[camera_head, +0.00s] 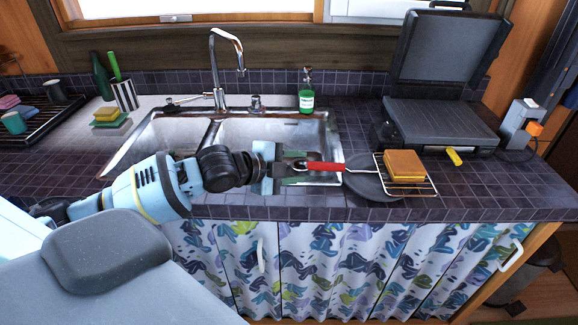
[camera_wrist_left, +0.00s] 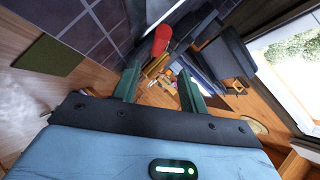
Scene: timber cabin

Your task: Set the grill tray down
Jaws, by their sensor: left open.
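The grill tray is a wire rack (camera_head: 432,189) with a red handle (camera_head: 327,167) pointing left. A brown-orange slab like toast (camera_head: 404,165) lies on the rack. The rack overlaps a dark round plate or pan (camera_head: 362,184) near the counter's front edge; whether it rests fully on it I cannot tell. My left gripper (camera_head: 298,169) is open in front of the sink, its fingertips close to the handle's left end. In the left wrist view the red handle (camera_wrist_left: 162,38) shows just past the spread fingers (camera_wrist_left: 160,76). My right gripper is out of view.
An open contact grill (camera_head: 440,122) stands right of the sink (camera_head: 265,135), a yellow item (camera_head: 453,156) at its front. A green soap bottle (camera_head: 306,98) stands behind the sink. Sponges (camera_head: 108,115) and a dish rack (camera_head: 40,125) are at left. Counter right of the rack is clear.

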